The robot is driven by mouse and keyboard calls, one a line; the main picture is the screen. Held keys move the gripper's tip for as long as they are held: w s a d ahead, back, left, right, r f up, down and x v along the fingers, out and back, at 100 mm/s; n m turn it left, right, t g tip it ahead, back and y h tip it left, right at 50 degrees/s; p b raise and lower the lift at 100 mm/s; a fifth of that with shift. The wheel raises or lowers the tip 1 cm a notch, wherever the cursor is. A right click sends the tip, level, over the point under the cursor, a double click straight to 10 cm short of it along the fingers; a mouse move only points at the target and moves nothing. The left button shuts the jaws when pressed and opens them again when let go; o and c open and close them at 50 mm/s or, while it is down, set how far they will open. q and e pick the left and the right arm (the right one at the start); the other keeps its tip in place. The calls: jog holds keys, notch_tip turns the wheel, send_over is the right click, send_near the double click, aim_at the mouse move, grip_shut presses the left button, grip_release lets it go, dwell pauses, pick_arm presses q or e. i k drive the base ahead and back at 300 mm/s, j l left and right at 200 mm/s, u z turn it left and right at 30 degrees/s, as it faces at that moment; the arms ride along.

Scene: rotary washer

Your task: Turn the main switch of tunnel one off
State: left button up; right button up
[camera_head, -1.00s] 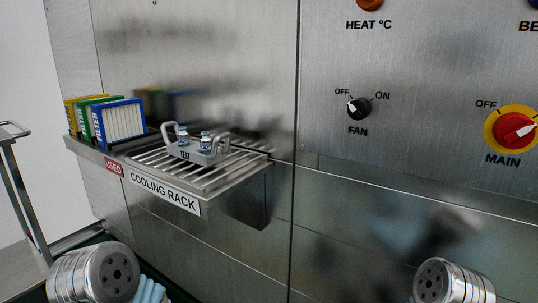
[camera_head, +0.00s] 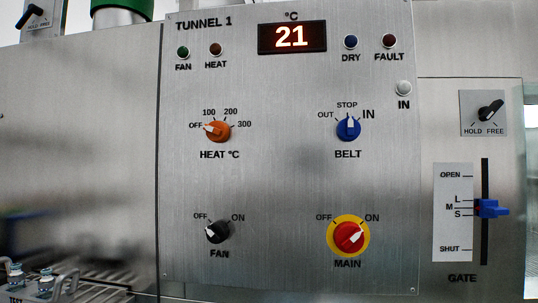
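The main switch (camera_head: 348,236) is a red knob on a yellow round plate, low on the right side of the Tunnel 1 panel (camera_head: 285,190). OFF is printed at its upper left and ON at its upper right, with MAIN below. Its white pointer mark is on the right side and slants up toward ON. Nothing touches the knob or covers it. Neither of my grippers is in view.
The display (camera_head: 292,37) reads 21. A blue gate slider (camera_head: 490,208) sticks out at right.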

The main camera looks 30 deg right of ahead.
aim_at(349, 236)
jog(key=z, duration=1.4)
